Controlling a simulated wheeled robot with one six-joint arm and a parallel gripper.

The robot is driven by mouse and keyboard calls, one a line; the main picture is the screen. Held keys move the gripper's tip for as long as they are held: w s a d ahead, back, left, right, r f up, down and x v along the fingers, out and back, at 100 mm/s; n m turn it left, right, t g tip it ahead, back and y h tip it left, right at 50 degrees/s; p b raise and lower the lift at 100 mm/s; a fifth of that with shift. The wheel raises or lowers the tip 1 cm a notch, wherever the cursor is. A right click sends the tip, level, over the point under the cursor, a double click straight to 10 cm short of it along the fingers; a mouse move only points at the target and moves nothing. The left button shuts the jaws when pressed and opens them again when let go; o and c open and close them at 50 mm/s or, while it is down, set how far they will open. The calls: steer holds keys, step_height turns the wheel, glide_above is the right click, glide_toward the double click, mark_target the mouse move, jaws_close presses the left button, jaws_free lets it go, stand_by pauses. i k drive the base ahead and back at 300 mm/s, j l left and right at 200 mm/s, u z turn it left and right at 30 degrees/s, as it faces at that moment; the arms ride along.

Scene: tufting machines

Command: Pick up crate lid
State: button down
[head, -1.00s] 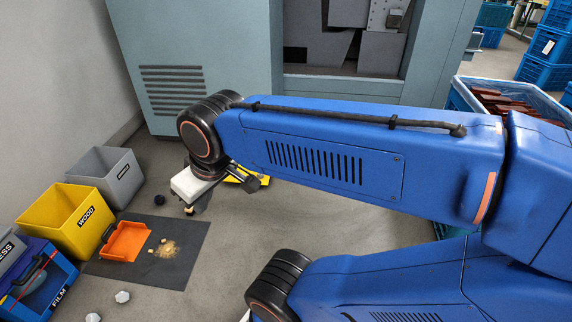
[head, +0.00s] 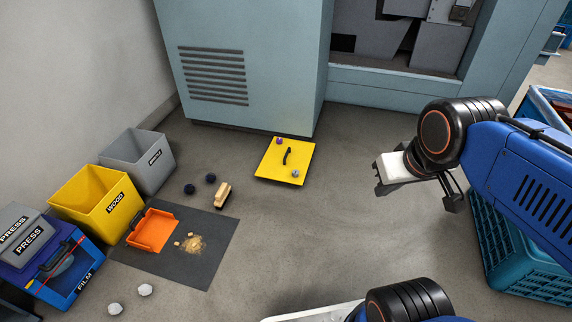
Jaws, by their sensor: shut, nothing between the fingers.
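A flat yellow square plate with a black bar handle, which looks like the crate lid (head: 273,170), lies on the floor in front of the grey-green machine cabinet. Small purple and grey round things lie on it near two corners. My gripper (head: 381,190) is up at the right, well to the right of the plate and apart from it. It is shut and empty, with its fingers small and dark below a white block.
A teal crate (head: 532,262) stands at the right. Grey (head: 147,177), yellow (head: 70,206) and blue bins (head: 62,290) line the left wall. The floor right of the yellow plate is clear.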

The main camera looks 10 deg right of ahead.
mark_target(279, 162)
steer(key=u, duration=2.95)
steer(key=z, duration=2.95)
steer(key=i+j+u, duration=0.1)
steer(key=i, duration=0.55)
steer(key=i+j+u, duration=0.15)
steer(key=i, duration=0.45)
